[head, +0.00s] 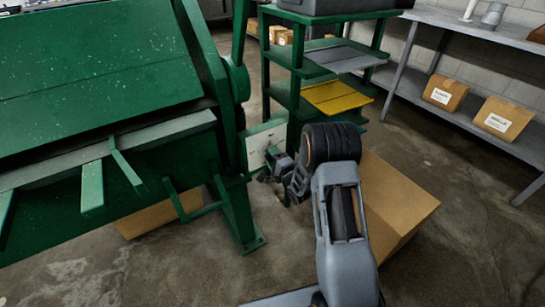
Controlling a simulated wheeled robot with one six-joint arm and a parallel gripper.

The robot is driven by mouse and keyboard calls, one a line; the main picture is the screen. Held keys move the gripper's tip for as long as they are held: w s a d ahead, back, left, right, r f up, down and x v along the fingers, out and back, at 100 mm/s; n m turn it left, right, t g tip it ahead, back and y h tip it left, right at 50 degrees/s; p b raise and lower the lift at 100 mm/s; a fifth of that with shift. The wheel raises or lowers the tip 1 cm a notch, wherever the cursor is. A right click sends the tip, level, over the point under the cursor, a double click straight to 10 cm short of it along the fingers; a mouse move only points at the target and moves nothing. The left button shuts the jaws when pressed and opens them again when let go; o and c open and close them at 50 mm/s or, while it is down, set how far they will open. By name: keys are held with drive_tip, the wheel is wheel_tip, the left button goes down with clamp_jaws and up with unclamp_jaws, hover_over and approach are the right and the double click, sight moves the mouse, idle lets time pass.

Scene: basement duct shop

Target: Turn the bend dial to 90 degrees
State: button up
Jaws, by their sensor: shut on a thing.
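The green bending machine (100,55) fills the left side of the head view. A pale plate (258,143) is fixed on its right end, beside the upright. The bend dial is at this plate but is mostly hidden by my gripper, and I cannot read its angle or markings. My gripper (272,168) is at the lower right of the plate, with its jaws shut on the dial. The fingertips are small and dark here, so the exact grip is hard to see.
A green shelf rack (310,62) with a yellow sheet (337,96) stands behind the plate. A large cardboard box (395,200) is on the floor behind my arm. A grey shelf (470,110) with boxes runs along the right wall.

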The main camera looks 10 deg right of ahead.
idle(0.3)
drive_tip(key=o, duration=0.9)
drive_tip(key=shift+s, duration=0.1)
drive_tip(key=p+v, duration=0.2)
drive_tip(key=v, duration=1.1)
drive_tip(key=shift+s+d+f, duration=0.1)
drive_tip(key=shift+s, duration=0.15)
